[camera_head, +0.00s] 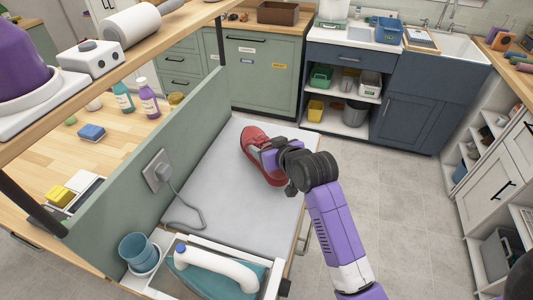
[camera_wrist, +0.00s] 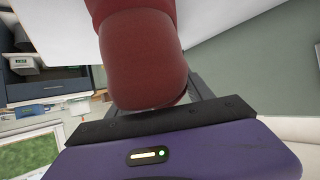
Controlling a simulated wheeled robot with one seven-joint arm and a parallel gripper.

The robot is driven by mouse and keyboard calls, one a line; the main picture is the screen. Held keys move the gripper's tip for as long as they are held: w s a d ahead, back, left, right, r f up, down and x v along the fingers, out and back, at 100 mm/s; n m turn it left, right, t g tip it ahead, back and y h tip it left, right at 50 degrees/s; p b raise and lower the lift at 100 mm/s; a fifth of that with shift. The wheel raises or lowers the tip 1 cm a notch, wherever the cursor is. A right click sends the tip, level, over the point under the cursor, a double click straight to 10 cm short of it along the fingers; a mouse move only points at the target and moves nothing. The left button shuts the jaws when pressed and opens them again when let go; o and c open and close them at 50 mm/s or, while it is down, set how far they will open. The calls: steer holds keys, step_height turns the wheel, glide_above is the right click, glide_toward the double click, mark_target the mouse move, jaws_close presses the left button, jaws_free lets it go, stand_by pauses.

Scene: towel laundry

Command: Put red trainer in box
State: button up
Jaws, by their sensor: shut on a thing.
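The red trainer (camera_head: 256,147) is at the far part of the grey ironing surface (camera_head: 228,190) in the head view. My gripper (camera_head: 268,152) is shut on it from the right side, and my wrist hides part of the shoe. In the wrist view the red trainer (camera_wrist: 141,60) fills the upper middle, close against my purple gripper body (camera_wrist: 190,150). Whether the shoe touches the surface or hangs just above it, I cannot tell. Which open container is the task's box, I cannot tell.
A steam iron (camera_head: 215,272) stands at the near end, beside blue cups (camera_head: 138,250). A green panel (camera_head: 160,165) with a socket and cord borders the left. Shelves beyond hold a yellow bin (camera_head: 315,110) and a grey bin (camera_head: 354,113). Floor at right is clear.

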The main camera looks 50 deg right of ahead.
steer(key=shift+f, duration=1.5)
steer(key=shift+f, duration=0.1)
steer(key=o, duration=1.6)
